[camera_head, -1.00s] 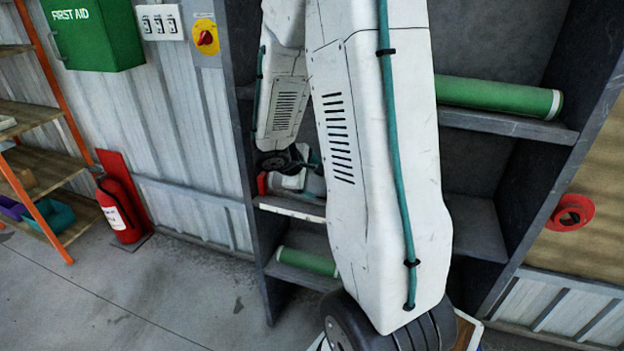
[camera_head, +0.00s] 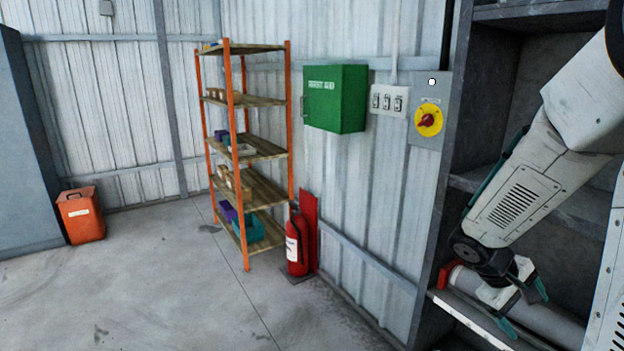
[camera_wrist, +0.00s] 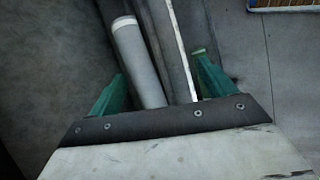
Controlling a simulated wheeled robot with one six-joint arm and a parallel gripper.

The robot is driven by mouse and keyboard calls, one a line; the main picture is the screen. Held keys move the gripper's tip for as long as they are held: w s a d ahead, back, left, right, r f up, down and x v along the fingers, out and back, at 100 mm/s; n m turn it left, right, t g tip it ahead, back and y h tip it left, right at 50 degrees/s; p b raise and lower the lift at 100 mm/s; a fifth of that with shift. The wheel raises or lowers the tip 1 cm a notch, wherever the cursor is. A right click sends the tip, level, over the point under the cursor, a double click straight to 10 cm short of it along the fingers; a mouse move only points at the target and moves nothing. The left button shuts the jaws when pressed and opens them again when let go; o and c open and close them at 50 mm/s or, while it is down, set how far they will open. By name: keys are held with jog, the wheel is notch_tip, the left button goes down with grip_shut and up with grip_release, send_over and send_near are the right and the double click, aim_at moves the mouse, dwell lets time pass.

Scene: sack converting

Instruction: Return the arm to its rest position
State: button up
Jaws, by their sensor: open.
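My gripper (camera_head: 524,308) is at the lower right of the head view, in front of a dark grey shelf rack, pointing down. Its teal fingers stand apart and hold nothing. In the wrist view my gripper (camera_wrist: 158,64) shows both teal fingers spread. A grey roll (camera_wrist: 137,62) with a pale end shows between them in the picture; I cannot tell whether they touch it. The shelf's light edge (camera_wrist: 181,45) runs beside the roll.
The rack's dark upright (camera_head: 465,130) stands close left of my arm. A yellow-red switch (camera_head: 429,120), green first-aid box (camera_head: 337,98) and fire extinguisher (camera_head: 297,243) line the wall. An orange-posted shelf (camera_head: 262,149) and orange bin (camera_head: 81,216) stand farther left. The floor is clear.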

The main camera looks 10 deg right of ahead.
jog(key=s+a+r+t+y, duration=0.1)
jog(key=s+a+r+y, duration=0.1)
jog(key=a, duration=0.6)
jog(key=s+a+r+m+t+y, duration=0.1)
jog(key=s+a+r+t+y, duration=0.1)
jog(key=s+a+r, duration=0.3)
jog(key=s+a+r+t+y, duration=0.1)
jog(key=s+a+r+y, duration=0.2)
jog(key=a+r, duration=0.4)
jog(key=s+a, duration=0.1)
jog(key=a, duration=0.3)
jog(key=shift+a+m, duration=0.3)
jog(key=shift+a, duration=0.1)
